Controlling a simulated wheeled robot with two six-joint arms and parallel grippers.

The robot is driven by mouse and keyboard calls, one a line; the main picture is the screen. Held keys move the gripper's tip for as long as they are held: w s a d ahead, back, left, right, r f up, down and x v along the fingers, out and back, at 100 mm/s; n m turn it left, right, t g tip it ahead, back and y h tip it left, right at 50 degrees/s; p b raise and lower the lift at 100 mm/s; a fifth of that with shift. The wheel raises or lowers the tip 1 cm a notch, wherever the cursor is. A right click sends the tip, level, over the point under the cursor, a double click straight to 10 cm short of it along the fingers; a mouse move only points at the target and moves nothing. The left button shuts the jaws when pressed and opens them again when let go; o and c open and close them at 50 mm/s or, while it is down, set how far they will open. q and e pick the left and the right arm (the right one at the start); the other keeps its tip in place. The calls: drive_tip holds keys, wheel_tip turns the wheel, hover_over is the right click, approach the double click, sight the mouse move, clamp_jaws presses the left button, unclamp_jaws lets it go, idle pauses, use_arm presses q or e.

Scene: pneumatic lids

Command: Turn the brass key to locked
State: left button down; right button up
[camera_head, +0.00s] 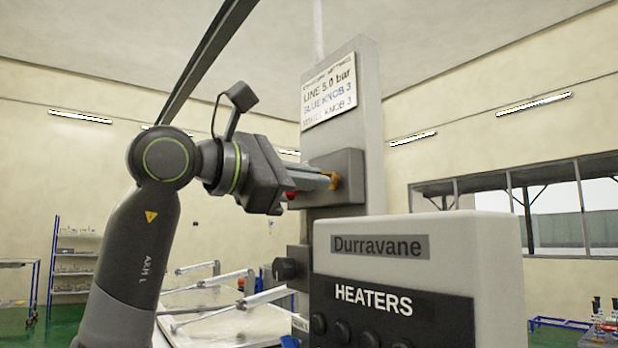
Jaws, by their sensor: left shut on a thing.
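The brass key (335,181) sits in a grey block (351,163) on the upright grey post. Only a small part of it shows, since the gripper fingers cover the rest. My left gripper (326,182) reaches in from the left, level with the key, and its fingers are shut on it. I cannot tell the key's angle from here. My right gripper does not show.
A sign (328,92) is fixed high on the post. Below stands a pale heater box (420,240) with a dark panel and several knobs. A black knob (286,270) sticks out left of the post. Several lid cylinders (215,282) lie behind.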

use_arm(q)
drive_tip(key=c, duration=1.6)
unclamp_jaws()
drive_tip(key=b+v, duration=0.5)
drive_tip(key=v, duration=1.2)
drive_tip(key=shift+a, duration=0.2)
